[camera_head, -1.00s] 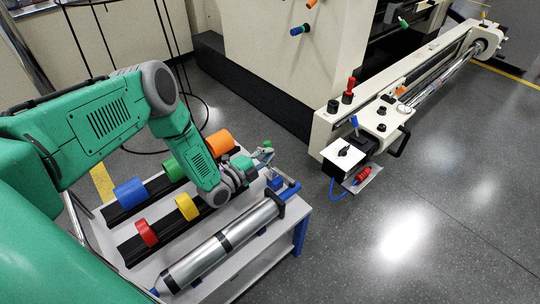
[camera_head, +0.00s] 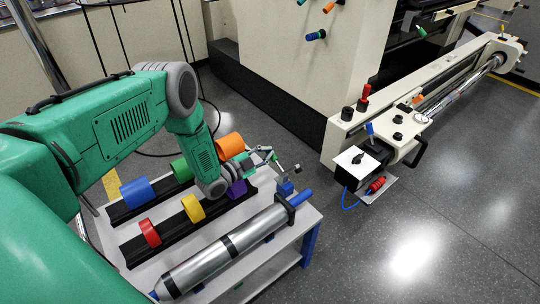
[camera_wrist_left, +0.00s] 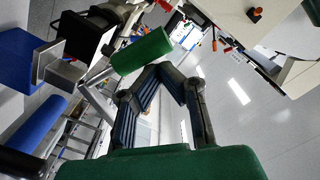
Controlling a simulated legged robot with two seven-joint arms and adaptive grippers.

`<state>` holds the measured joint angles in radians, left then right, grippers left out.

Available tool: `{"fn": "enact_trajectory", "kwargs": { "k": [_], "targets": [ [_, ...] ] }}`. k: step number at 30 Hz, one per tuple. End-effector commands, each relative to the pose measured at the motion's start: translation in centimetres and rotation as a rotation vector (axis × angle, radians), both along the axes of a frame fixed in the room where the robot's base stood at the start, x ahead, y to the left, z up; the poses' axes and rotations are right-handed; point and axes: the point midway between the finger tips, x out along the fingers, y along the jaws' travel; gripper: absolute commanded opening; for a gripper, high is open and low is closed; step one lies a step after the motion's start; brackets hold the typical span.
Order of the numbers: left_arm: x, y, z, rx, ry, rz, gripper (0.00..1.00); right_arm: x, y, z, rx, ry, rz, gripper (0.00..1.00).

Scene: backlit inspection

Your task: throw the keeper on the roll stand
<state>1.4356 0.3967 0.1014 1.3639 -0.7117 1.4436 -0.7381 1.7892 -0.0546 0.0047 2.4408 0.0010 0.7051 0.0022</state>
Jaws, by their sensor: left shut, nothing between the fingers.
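The roll stand is a pale bench (camera_head: 310,216) carrying a silver roll (camera_head: 222,250) with blue shaft ends. At the roll's far end is a blue block (camera_head: 285,188), with a small metal part I take as the keeper (camera_head: 296,168) standing above it. My left gripper (camera_head: 270,157) is shut and empty, above and behind the blue block, also seen in the wrist view (camera_wrist_left: 165,75). Contact with the grip is unclear.
Floor at lower right is clear.

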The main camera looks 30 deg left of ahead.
Motion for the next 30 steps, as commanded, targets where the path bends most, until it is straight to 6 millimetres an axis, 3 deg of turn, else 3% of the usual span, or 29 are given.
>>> {"fn": "enact_trajectory", "kwargs": {
  "k": [25,30],
  "targets": [
    [0.2,0.6,-0.7,0.001,-0.001,0.001,0.00,0.0,0.0,-0.6,0.000,0.000,0.000,0.40],
    [0.6,0.4,0.4,0.001,-0.002,-0.001,0.00,0.0,0.0,0.0,0.000,0.000,0.000,0.40]
  ]
}}
